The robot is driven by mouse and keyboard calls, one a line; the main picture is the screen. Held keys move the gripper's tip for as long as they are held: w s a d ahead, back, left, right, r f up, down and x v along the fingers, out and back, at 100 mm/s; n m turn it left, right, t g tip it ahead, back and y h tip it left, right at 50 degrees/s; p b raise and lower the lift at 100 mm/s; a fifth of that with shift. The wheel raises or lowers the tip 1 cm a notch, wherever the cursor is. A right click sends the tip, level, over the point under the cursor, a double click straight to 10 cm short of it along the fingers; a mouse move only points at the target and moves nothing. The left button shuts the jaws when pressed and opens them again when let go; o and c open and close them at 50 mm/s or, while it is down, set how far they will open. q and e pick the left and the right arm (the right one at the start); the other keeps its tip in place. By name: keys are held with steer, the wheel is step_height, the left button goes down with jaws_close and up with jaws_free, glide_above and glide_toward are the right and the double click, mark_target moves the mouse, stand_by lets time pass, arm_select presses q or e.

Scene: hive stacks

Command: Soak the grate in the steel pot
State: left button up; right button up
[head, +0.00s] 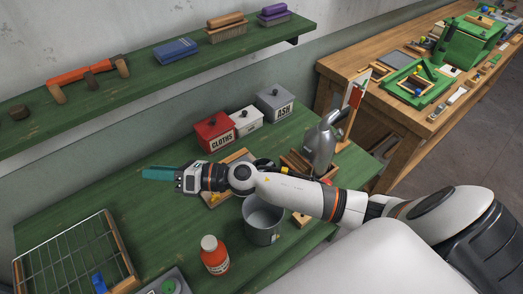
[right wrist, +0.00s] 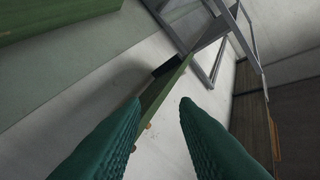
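The grate (head: 72,255), a wire grid in a wooden frame, lies at the lower left of the green table in the head view. The steel pot (head: 263,224) stands upright near the table's front, its open top showing and its inside looking empty. My right gripper (head: 150,173) is above the table, left of and beyond the pot, pointing left and away from the grate. In the right wrist view its two teal fingers (right wrist: 160,105) are apart with nothing between them. My left gripper is not in view.
A red bottle (head: 214,255) stands left of the pot. A blue piece (head: 98,282) shows at the grate. CLOTHS (head: 214,134) and ASH (head: 275,104) boxes stand at the back, near a metal smoker (head: 320,145). A shelf (head: 120,102) overhangs behind.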

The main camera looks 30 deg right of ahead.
step_height(320, 180, down, 3)
steer(key=n+g, duration=0.4)
steer(key=n, duration=0.2)
steer(key=n+g+h, duration=0.7)
steer(key=n+h, duration=0.4)
steer(key=h, duration=0.4)
glide_toward(262, 166)
steer(key=s+a+r, duration=0.2)
steer(key=s, duration=0.1)
steer(key=shift+s+r, duration=0.15)
steer(key=shift+r, duration=0.05)
steer(key=shift+f, duration=0.95)
step_height(262, 166, down, 5)
steer(key=b, duration=0.4)
steer(key=shift+a, duration=0.1)
